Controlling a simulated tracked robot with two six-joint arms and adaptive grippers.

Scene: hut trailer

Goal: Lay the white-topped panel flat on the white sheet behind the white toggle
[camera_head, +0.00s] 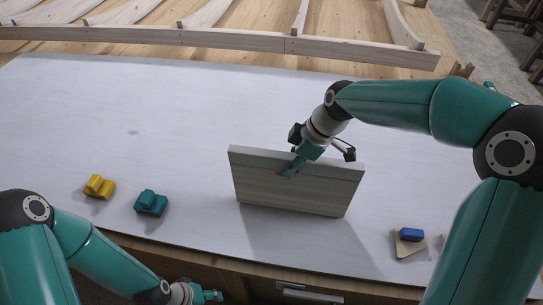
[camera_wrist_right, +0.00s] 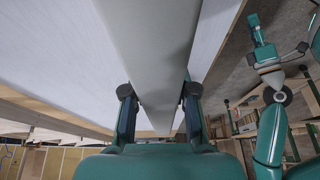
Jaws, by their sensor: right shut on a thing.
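The panel (camera_head: 290,188) stands upright on edge over the white sheet (camera_head: 180,105), its pale top edge up and its wood-grained face toward me. A shadow falls in front of it. I cannot tell whether its lower edge touches the sheet. My right gripper (camera_head: 291,170) is shut on the panel's upper edge, near the middle. In the right wrist view the panel (camera_wrist_right: 155,50) runs between the two fingers of the gripper (camera_wrist_right: 158,95). My left gripper (camera_head: 208,295) is low, below the table's front edge; its jaws are too small to read. I see no white toggle.
A yellow block (camera_head: 99,187) and a teal block (camera_head: 151,203) sit on the sheet at the left. A blue block (camera_head: 411,235) sits on a small wooden piece at the right. A wooden rail frame (camera_head: 230,40) bounds the back. The sheet's middle left is clear.

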